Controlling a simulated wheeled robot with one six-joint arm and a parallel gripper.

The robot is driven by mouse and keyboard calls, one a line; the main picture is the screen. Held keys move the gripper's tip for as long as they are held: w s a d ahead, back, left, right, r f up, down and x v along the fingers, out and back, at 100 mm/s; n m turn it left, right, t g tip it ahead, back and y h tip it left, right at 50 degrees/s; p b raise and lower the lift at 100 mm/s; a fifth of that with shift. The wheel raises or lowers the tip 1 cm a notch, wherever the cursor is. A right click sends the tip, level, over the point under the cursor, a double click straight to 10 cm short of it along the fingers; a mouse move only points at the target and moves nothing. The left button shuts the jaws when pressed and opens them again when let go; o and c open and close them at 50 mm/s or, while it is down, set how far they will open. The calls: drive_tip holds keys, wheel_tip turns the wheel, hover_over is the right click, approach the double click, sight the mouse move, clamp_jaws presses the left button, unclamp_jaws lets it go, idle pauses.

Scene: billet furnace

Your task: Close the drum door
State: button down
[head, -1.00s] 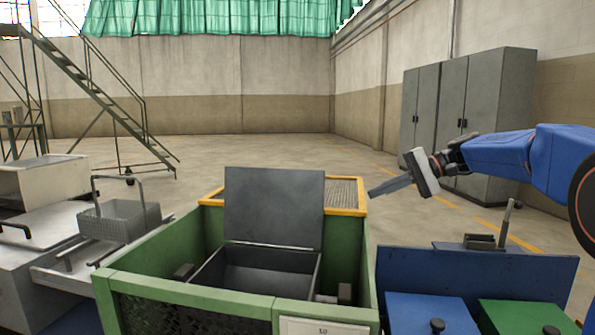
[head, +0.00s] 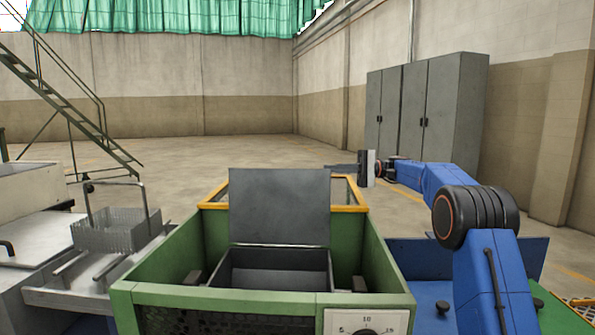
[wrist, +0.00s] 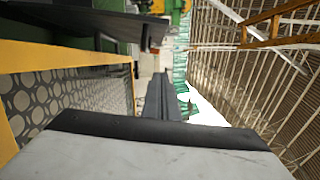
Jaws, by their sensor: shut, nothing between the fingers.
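The drum door (head: 280,206) is a dark grey flat panel standing upright, hinged at the back edge of the drum (head: 270,272). The drum is an open dark box inside the green machine housing (head: 130,290). My gripper (head: 338,170) is at the right end of the door's top edge, seemingly behind it; whether it touches the door cannot be told. In the wrist view the gripper's dark fingers (wrist: 160,95) lie together, with nothing between them. A dark panel edge (wrist: 152,32), likely the door, shows at the top there.
A yellow-framed mesh panel (head: 348,192) lies behind the door. A grey basket (head: 115,230) stands on the bench at left. A dial (head: 367,322) is on the front right of the housing. Grey cabinets (head: 425,110) stand at the back right. Open floor lies behind the machine.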

drive_tip(key=s+a+r, duration=0.1)
drive_tip(key=s+a, duration=0.5)
drive_tip(key=a, duration=0.4)
drive_tip(key=shift+s+r, duration=0.1)
idle(0.5)
